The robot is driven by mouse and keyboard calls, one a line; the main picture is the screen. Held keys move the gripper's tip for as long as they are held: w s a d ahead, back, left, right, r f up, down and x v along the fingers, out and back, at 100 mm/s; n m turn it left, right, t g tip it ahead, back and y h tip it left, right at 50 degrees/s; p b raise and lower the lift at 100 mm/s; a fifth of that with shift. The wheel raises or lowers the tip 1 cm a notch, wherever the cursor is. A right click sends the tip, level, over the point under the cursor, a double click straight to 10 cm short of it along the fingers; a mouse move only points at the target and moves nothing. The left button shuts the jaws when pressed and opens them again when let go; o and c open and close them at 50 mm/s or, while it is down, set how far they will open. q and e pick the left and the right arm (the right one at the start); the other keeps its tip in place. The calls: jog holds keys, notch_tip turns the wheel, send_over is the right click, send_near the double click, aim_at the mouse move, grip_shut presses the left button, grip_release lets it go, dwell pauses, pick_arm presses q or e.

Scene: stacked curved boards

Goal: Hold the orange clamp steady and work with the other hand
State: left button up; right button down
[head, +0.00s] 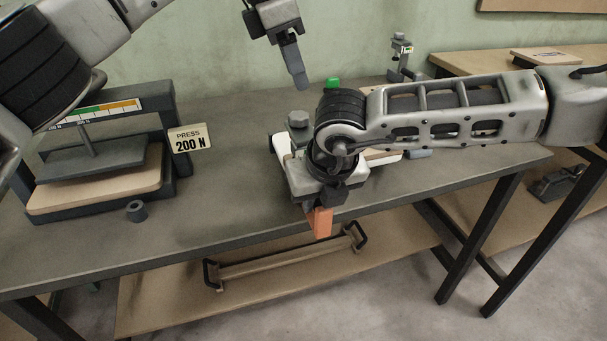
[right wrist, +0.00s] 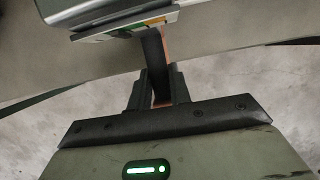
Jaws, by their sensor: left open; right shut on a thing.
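The orange clamp (head: 321,222) shows at the front edge of the bench, just below my right gripper (head: 327,198), which is shut on it. In the right wrist view the fingers (right wrist: 158,92) close around a dark bar with a thin orange edge (right wrist: 166,42). My right forearm hides most of the white-edged piece (head: 385,157) behind the clamp, so I cannot tell how the boards lie there. My left gripper (head: 297,76) hangs open and empty above the back of the bench, pointing down, apart from the clamp.
A press (head: 95,160) with a "PRESS 200 N" sign (head: 190,138) stands at the left. A small dark cylinder (head: 137,211) lies before it. A grey fixture (head: 401,58) stands at the back. The bench top between press and clamp is clear.

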pick_arm(q)
jog(key=shift+r, duration=2.55)
pick_arm(e)
jog(key=c, duration=1.4)
grip_release()
jog(key=shift+o, duration=0.2)
pick_arm(q)
jog(key=shift+r+p, duration=0.95)
pick_arm(e)
jog(key=shift+v, duration=4)
jog(key=o, duration=0.6)
jog(key=shift+c, duration=0.2)
